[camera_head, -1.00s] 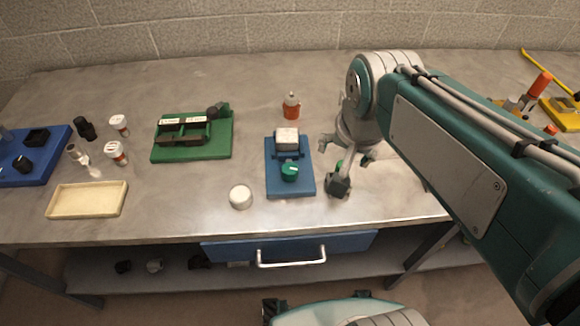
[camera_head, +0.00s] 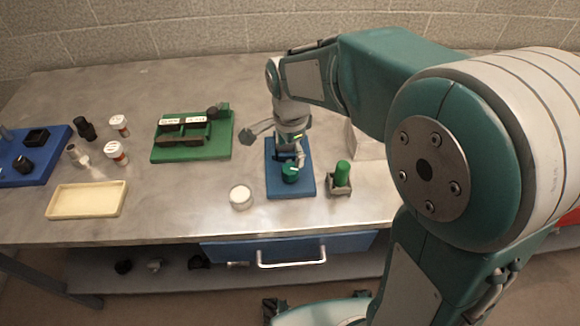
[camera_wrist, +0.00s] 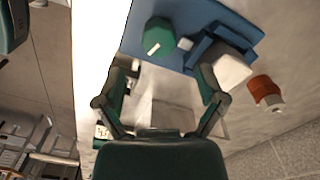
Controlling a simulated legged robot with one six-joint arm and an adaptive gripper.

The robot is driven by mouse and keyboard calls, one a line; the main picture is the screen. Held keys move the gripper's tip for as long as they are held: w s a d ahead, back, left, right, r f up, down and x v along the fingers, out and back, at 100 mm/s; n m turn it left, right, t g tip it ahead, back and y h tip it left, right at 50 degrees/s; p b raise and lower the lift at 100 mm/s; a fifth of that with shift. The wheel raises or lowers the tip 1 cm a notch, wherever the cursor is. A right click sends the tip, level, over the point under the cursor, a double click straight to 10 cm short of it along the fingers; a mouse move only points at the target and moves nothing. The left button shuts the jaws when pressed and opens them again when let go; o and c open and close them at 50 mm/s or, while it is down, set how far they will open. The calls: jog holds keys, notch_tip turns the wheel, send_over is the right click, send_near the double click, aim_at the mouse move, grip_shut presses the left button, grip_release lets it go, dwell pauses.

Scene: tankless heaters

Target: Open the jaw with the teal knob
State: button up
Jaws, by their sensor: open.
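The teal knob (camera_head: 290,173) sits at the front of a blue fixture board (camera_head: 279,188). In the wrist view the knob (camera_wrist: 155,38) carries a pale mark line, with the blue jaw (camera_wrist: 207,52) beside it and a white block (camera_wrist: 233,70) at the jaw. My gripper (camera_head: 276,149) is over the fixture in the head view and hides most of the jaw and block. In the wrist view my gripper (camera_wrist: 166,78) has its fingers spread, with nothing between them. The knob appears beyond the fingertips; I cannot tell whether a finger touches it.
A green cylinder in a grey holder (camera_head: 340,178) stands right of the board. A white round piece (camera_head: 240,197) lies to the left. A green fixture (camera_head: 192,142) is farther left. An orange bottle (camera_wrist: 265,90) is near the block. A blue drawer (camera_head: 290,247) is below the tabletop.

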aim_at(290, 168)
notch_tip(290, 168, down, 6)
jog(key=shift+f, duration=0.15)
jog(key=c, duration=1.1)
